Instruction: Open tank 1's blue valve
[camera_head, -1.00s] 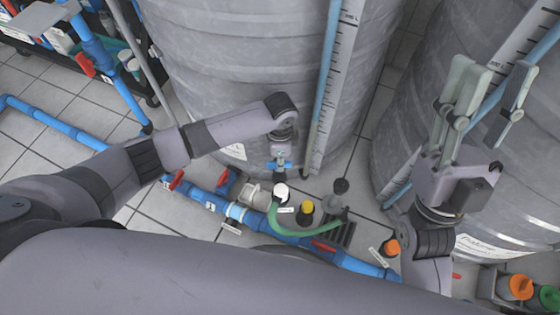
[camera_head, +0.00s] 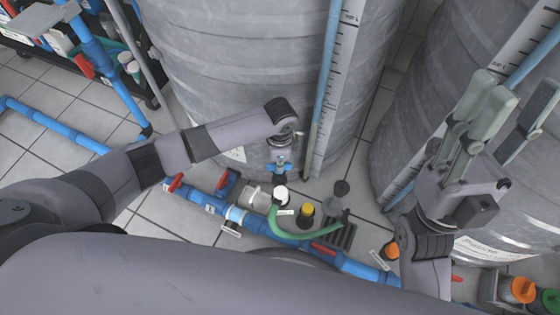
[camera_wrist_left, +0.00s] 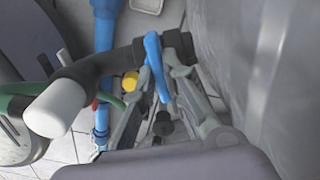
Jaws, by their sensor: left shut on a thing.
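The blue valve handle (camera_wrist_left: 157,66) sits on a dark pipe fitting at the foot of the left grey tank (camera_head: 240,60). It also shows in the head view as a small blue piece (camera_head: 279,167). My left gripper (camera_wrist_left: 161,78) is shut on the blue handle, with one finger on each side of it. In the head view my left wrist hides most of these fingers. My right gripper (camera_head: 512,112) is open and empty, raised in front of the right tank (camera_head: 415,100). The tank label (camera_head: 236,154) is too small to read.
A white cap (camera_head: 281,193), a green hose (camera_head: 290,232) and a yellow cap (camera_head: 306,209) are close to the valve. A blue floor pipe (camera_head: 345,263) with red handles runs in front. An orange knob (camera_head: 392,251) stands to the right.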

